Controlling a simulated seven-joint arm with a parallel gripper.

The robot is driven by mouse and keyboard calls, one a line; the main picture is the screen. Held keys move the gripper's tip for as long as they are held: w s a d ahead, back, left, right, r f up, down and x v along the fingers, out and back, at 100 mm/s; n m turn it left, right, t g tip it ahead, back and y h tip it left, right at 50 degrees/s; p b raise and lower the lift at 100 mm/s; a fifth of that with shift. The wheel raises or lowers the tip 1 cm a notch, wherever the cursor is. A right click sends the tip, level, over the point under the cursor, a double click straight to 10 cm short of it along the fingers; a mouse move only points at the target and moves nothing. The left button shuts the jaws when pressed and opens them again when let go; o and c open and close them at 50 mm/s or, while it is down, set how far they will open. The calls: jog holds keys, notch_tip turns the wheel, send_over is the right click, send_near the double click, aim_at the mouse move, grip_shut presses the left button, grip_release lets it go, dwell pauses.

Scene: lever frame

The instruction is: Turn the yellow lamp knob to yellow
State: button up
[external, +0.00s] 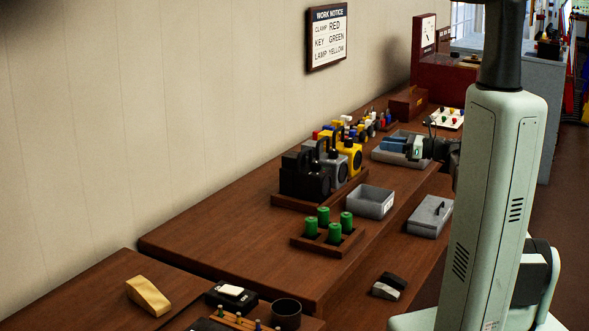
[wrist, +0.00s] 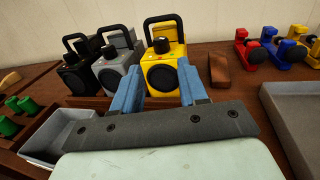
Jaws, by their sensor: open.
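The yellow lamp (wrist: 178,73) stands upright between my gripper's fingers in the wrist view, beyond the tips. It has a black handle, a round black front and a dark knob (wrist: 161,45) on its top; the knob's setting is too small to read. The yellow lamp (external: 349,154) is at the right end of the lamp row in the external view. My gripper (wrist: 157,67) is open and empty, with blue fingers apart and pointing toward the lamp. In the external view my gripper (external: 394,144) is to the right of the lamp, apart from it.
A grey lamp (wrist: 117,72) and a black lamp (wrist: 76,75) stand left of the yellow one. A brown block (wrist: 219,70) and red and blue clamps are to the right. Grey bins (external: 371,202) and green cylinders are in front. A wall notice (external: 328,37) reads "LAMP YELLOW".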

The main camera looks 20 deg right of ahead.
aim_at(348, 139)
jog(key=x, duration=1.3)
jog(key=shift+w+a, duration=0.2)
jog(key=shift+a, duration=0.1)
jog(key=shift+c, duration=0.2)
jog(key=c, duration=0.6)
jog(key=shift+w, duration=0.1)
jog(key=shift+c, duration=0.2)
